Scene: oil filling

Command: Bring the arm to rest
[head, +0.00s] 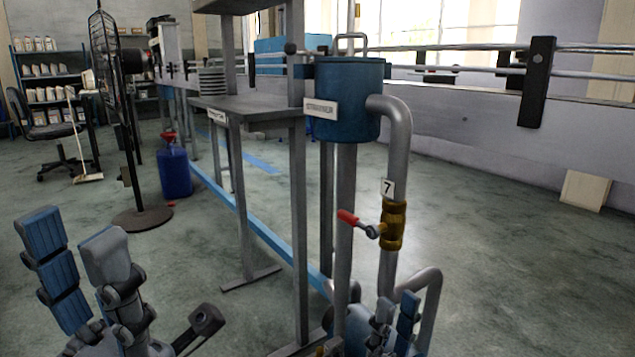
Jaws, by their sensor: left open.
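My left gripper (135,293) is at the lower left, above the floor. Its blue and grey fingers are spread from the thumb, and it is open and empty. My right gripper (393,316) is small at the bottom edge, right of centre. It overlaps the bent lower pipe (432,292) in the picture; I cannot tell whether it touches. Its jaw opening and anything inside it are not clear. A brass valve (392,225) with a red-tipped lever (350,219) sits on the pipe above it, under a tag marked 7.
A blue tank (349,95) with a grey pipe stands at centre. A metal frame (298,200) stands beside it. A black fan (142,217) and blue canister (174,172) stand at left. A conveyor (480,135) runs along the right back.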

